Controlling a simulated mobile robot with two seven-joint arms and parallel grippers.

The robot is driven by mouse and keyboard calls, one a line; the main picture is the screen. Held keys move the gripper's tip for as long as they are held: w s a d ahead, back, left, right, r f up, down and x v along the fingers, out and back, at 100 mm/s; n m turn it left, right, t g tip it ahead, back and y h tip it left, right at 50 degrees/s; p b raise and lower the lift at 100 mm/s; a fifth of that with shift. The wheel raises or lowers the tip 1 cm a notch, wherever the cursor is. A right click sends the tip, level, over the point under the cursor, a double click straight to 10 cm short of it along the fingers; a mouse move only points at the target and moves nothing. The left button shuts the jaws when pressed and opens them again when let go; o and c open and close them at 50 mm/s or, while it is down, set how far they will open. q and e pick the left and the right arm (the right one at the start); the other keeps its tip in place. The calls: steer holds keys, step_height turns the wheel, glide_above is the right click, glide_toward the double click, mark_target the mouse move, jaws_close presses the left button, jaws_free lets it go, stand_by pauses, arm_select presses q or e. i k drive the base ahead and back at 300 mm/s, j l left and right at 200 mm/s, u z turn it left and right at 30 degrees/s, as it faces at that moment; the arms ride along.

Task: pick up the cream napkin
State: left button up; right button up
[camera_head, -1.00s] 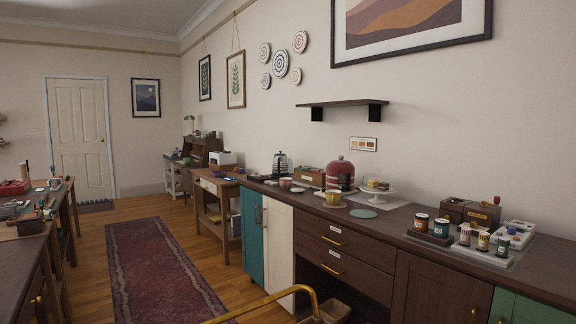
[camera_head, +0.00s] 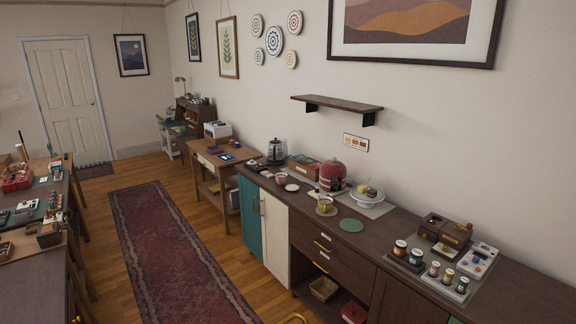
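I cannot make out a cream napkin for certain in the head view. The long dark counter (camera_head: 400,238) along the right wall bears several small things. A small pale round item (camera_head: 292,187) lies near its left part, too small to tell what it is. A flat green disc (camera_head: 351,225) lies near the front edge, beside a yellow cup (camera_head: 325,204) on a saucer.
A red domed appliance (camera_head: 332,175), a cake stand (camera_head: 367,196) and several jars (camera_head: 416,257) crowd the counter. A dark red runner (camera_head: 170,245) covers the floor to the left, and it is clear. Work tables (camera_head: 40,245) stand at the left edge.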

mark_target(265, 174)
steer(key=i+j+u, duration=0.1)
steer(key=i+u, duration=0.35)
steer(key=i, duration=2.4)
steer(key=i+z, duration=0.1)
steer(key=i, duration=0.7)
steer(key=i+j, duration=0.15)
steer(key=i, duration=0.6)
steer(key=i+j+z, duration=0.1)
steer(key=i+z, duration=0.2)
steer(key=i+j+z, duration=0.3)
steer(key=i, duration=0.25)
steer(key=i+j+z, duration=0.3)
steer(key=i+l, duration=0.1)
